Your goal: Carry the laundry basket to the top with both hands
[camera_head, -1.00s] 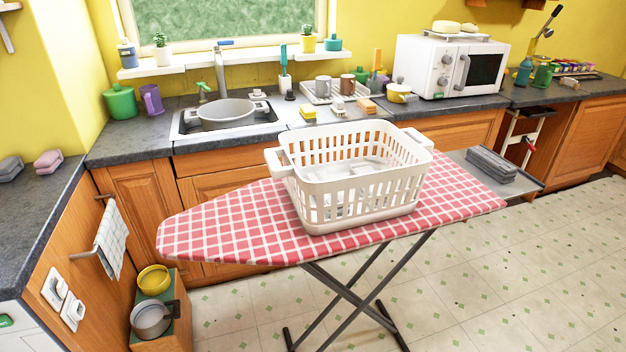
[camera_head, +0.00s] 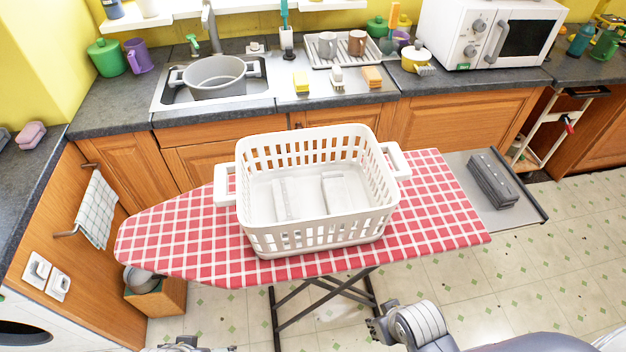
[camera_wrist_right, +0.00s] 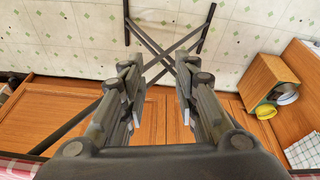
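A white slatted laundry basket (camera_head: 312,238) stands upright on the red checked ironing board (camera_head: 170,240). It has a handle on its left side and one on its right; two pale shapes show on its floor. My right gripper (camera_head: 376,327) is low in the head view, in front of and below the board, apart from the basket. In the right wrist view my right gripper (camera_wrist_right: 157,95) is open, with nothing between its fingers. Only a bit of my left gripper (camera_head: 185,346) shows at the bottom edge; its fingers cannot be made out.
The grey countertop (camera_head: 100,112) behind holds a sink with a grey pot (camera_head: 215,80), sponges, a mug rack and a microwave (camera_head: 490,38). A metal shelf with a grey iron rest (camera_head: 492,180) extends from the board's right end. The tiled floor (camera_head: 500,270) at right is clear.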

